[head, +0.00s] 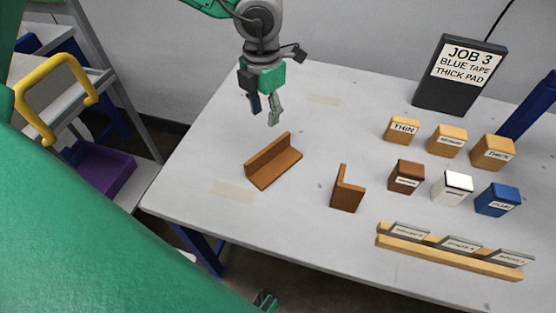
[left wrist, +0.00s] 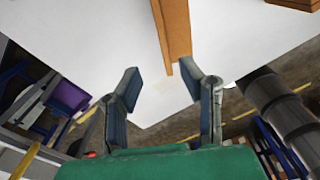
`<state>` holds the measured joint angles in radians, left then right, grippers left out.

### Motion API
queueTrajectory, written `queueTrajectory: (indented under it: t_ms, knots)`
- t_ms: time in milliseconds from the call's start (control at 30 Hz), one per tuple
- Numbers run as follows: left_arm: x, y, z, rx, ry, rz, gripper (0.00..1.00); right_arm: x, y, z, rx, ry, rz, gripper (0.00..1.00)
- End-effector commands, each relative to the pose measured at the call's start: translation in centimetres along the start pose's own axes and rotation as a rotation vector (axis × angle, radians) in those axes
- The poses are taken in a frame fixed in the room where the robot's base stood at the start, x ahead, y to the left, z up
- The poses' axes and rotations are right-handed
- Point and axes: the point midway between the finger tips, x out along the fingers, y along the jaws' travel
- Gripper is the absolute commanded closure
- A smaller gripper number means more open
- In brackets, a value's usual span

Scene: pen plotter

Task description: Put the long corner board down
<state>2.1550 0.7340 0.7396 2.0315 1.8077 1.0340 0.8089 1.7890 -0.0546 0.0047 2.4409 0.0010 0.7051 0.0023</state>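The long corner board (head: 273,162) is a brown L-shaped piece. It lies on the light table (head: 330,110), left of a shorter brown corner piece (head: 347,190). My left gripper (head: 264,112) is above and behind the long board, pointing down, with its fingers apart and nothing between them. In the left wrist view the open fingers (left wrist: 160,86) show with the long board (left wrist: 174,28) beyond their tips, apart from them. A small part of what looks like my right gripper (head: 265,300) shows at the bottom edge; its finger state is unclear.
Tan, brown, white and blue labelled blocks (head: 447,140) stand at the right. A wooden rack (head: 445,252) with grey tags lies at the front right. A black job sign (head: 460,75) stands at the back. A shelf with a purple bin (head: 100,170) is left of the table.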

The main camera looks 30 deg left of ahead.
Motion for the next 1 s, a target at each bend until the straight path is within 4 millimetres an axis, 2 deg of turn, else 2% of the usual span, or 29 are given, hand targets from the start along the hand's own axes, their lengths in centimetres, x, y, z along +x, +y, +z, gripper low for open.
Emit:
queueTrajectory:
  t_ms: [33,167,500,767,1000]
  knots:
    - [0.7,0.0,0.0,0.0,0.0,0.0,0.66,0.7,0.0,0.0,0.0,0.0,0.0,0.6]
    - [1.8,0.1,-0.1,0.0,0.001,0.0,0.66,0.8,0.0,0.0,0.0,0.0,0.0,0.6]
    - [8.1,0.0,0.0,0.0,0.002,-0.001,0.66,1.6,0.0,0.1,0.0,0.0,0.0,0.6]
    - [10.0,-0.1,-0.1,0.0,0.001,0.0,0.66,1.8,0.0,0.1,0.0,0.001,0.0,0.6]
    - [13.6,-0.4,-0.1,0.0,0.002,-0.001,0.66,2.3,0.0,0.1,0.0,0.001,0.0,0.6]
